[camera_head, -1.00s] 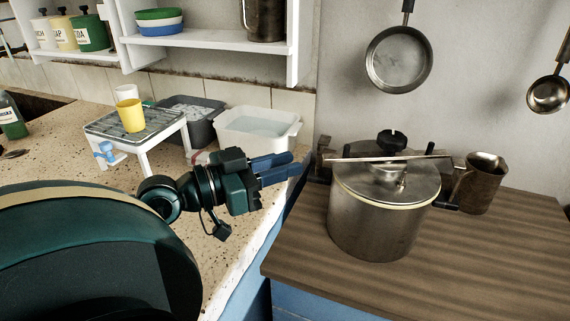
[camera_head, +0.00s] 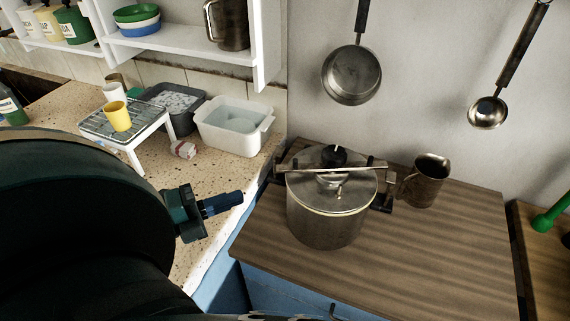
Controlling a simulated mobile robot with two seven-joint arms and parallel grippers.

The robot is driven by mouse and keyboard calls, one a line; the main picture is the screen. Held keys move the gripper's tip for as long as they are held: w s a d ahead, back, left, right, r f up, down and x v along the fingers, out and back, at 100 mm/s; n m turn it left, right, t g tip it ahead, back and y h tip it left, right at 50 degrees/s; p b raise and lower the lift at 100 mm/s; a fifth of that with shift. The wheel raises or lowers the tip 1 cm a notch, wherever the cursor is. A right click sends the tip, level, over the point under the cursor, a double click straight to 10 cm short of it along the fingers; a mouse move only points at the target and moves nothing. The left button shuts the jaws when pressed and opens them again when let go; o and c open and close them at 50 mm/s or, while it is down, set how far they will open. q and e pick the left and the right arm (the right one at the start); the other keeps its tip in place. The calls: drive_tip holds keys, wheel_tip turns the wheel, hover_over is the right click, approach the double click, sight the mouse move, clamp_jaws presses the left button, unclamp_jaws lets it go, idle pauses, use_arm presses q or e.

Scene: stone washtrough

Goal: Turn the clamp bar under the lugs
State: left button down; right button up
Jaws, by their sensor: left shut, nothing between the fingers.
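A steel pressure pot (camera_head: 325,218) stands on the brown wooden top, its round lid (camera_head: 305,162) in place. The clamp bar (camera_head: 300,168) lies across the lid from left to right, with a black knob (camera_head: 333,156) above its middle. Dark handles stick out at both sides of the pot; how the bar's ends sit against the lugs is too small to tell. My left gripper (camera_head: 238,198) is shut and empty, left of the pot and apart from it, over the speckled counter's edge. My right gripper does not show.
A metal mug (camera_head: 424,181) stands close to the pot's right. A white basin (camera_head: 234,127), grey basin (camera_head: 171,108) and small rack (camera_head: 150,126) with a yellow cup (camera_head: 117,116) stand on the left counter. The wooden top's front right is bare.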

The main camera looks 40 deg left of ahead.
sight(281, 171)
use_arm(q)
drive_tip(key=shift+w+a+b+x, duration=0.3)
drive_tip(key=shift+b+x, duration=0.55)
drive_tip(key=shift+x, duration=1.15)
drive_tip(key=shift+w+a+b+x, duration=0.1)
drive_tip(key=shift+a+b+x, duration=0.55)
drive_tip(key=shift+x, duration=1.4)
drive_tip(key=shift+w+a+b+x, duration=0.2)
drive_tip(key=shift+b+x, duration=0.8)
drive_tip(key=shift+x, duration=1)
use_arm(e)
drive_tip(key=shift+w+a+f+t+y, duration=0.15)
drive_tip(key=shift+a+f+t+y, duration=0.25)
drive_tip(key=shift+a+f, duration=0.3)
use_arm(q)
drive_tip(key=shift+r, duration=0.15)
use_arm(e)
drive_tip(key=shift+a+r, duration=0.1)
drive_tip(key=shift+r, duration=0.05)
